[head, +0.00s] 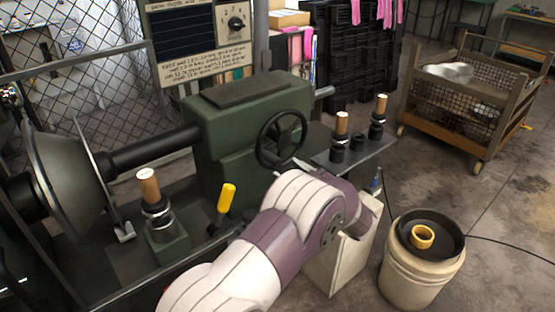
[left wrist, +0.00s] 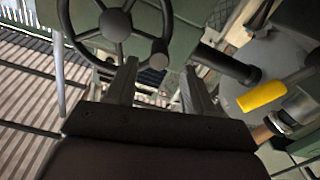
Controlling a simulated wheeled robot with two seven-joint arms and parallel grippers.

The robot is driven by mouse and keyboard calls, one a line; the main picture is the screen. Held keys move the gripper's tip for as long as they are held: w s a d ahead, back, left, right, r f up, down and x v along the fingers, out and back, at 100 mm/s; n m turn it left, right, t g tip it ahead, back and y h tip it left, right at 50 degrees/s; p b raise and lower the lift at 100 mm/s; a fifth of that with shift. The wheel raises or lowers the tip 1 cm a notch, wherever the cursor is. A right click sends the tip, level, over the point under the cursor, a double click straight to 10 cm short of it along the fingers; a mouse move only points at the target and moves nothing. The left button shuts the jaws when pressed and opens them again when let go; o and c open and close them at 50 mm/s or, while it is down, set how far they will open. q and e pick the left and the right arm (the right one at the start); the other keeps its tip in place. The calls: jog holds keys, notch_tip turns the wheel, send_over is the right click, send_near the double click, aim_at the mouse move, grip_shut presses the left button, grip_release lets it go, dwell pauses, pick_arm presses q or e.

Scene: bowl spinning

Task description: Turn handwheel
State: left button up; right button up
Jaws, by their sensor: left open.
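The black handwheel (head: 282,138) is on the front of the green lathe housing (head: 240,125). It has a round rim, spokes and a central hub. In the left wrist view the handwheel (left wrist: 117,27) is at the upper left, and its lower right rim is close to one finger. My left gripper (left wrist: 158,85) is open, with nothing seen between its fingers. In the head view my white and purple left arm reaches up to just below the handwheel and hides most of the gripper. Contact between finger and rim cannot be told. My right gripper is not in view.
A yellow-handled lever (head: 226,198) and a wooden-handled tool post (head: 150,190) stand left of my arm. More wooden-handled posts (head: 341,125) are right of the wheel. A bucket (head: 420,270) stands at lower right.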

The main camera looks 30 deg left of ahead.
aim_at(279, 164)
pick_arm(q)
jog(key=x, duration=0.5)
jog(key=shift+a, duration=0.45)
jog(key=shift+w+a, duration=0.45)
jog(key=shift+a, duration=0.15)
jog(key=shift+r, duration=0.1)
grip_shut()
